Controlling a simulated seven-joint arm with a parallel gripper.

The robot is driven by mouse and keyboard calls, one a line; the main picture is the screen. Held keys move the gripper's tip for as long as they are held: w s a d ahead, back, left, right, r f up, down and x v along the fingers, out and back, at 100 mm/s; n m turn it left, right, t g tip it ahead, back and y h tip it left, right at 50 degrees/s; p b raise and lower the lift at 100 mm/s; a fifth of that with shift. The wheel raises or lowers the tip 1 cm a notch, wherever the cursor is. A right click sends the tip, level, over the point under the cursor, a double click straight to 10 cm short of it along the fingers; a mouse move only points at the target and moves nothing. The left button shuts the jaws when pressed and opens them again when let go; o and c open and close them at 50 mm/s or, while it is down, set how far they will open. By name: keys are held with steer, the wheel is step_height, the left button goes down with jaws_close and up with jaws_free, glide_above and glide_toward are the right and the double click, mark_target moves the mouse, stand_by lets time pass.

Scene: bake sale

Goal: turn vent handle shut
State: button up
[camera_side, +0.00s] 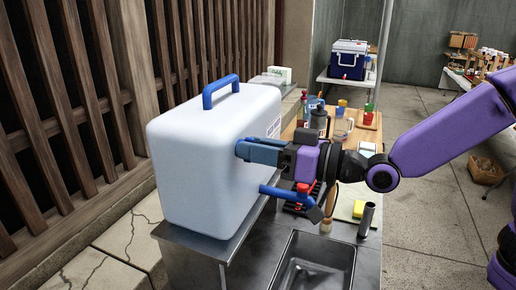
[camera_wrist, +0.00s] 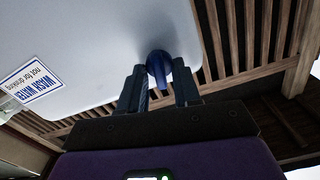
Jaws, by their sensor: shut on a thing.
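A big white water container (camera_side: 205,165) with a blue carry handle (camera_side: 221,90) on top stands on a steel counter. The blue vent handle (camera_wrist: 160,66) sticks out of the container's face in the wrist view, between my two fingers. My gripper (camera_wrist: 160,88) is shut on it. In the side view my gripper (camera_side: 258,151) reaches in from the right, high on the container's face, and its fingers mostly hide the vent handle. A blue spigot with a red top (camera_side: 303,187) sits lower on the same face, below my gripper.
A steel sink (camera_side: 314,264) lies below the spigot. A yellow sponge (camera_side: 359,208) and a dark cylinder (camera_side: 367,219) stand right of it. Bottles and cups crowd the wooden table behind. A wooden slat wall (camera_side: 70,110) is at left. A "WASH WATER" label (camera_wrist: 35,82) is on the container.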

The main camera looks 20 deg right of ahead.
steer(key=shift+w+d+f+m, duration=0.1)
steer(key=shift+f+m, duration=0.05)
steer(key=shift+m, duration=3.65)
steer(key=shift+d+f+m, duration=0.1)
steer(key=shift+m, duration=3.7)
steer(key=o, duration=0.7)
steer(key=shift+v, duration=8.65)
steer(key=shift+r, duration=0.15)
